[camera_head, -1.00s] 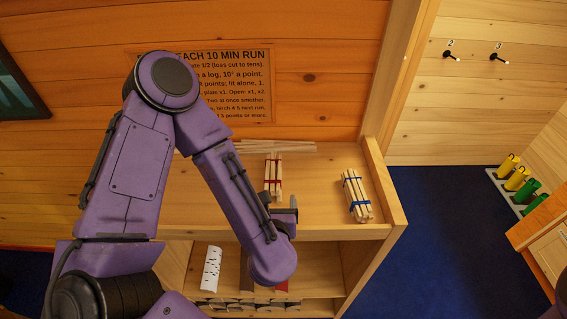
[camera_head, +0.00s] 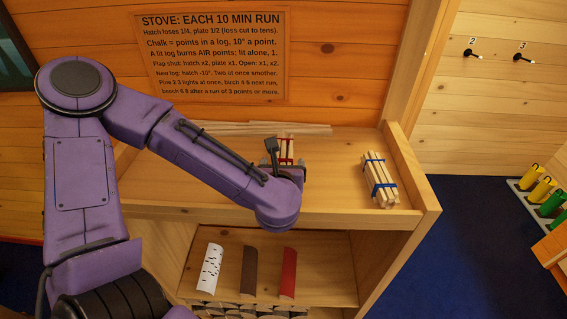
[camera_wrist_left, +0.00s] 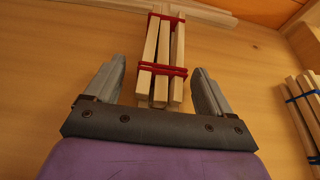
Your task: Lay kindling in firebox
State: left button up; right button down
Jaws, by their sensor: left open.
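A bundle of pale kindling sticks tied with red bands (camera_head: 287,148) lies on the top shelf, partly hidden behind my left gripper in the head view. My left gripper (camera_head: 284,160) is open above the shelf. In the left wrist view the red-banded bundle (camera_wrist_left: 162,60) lies between and ahead of the two open fingers (camera_wrist_left: 155,92), with space on both sides. A second bundle with blue bands (camera_head: 379,180) lies to the right on the same shelf; its edge shows in the left wrist view (camera_wrist_left: 306,105). The firebox and my right gripper are not in view.
The wooden shelf unit (camera_head: 330,208) has a raised right side. Below lie a white speckled log (camera_head: 210,268), a brown log (camera_head: 249,270) and a red log (camera_head: 289,272). Loose thin sticks (camera_head: 235,129) lie at the back. A stove sign (camera_head: 212,55) hangs on the wall.

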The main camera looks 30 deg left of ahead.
pick_arm(q)
jog(key=shift+x, duration=0.75)
jog(key=shift+r, duration=0.15)
jog(key=c, duration=1.2)
jog(key=shift+r, duration=0.1)
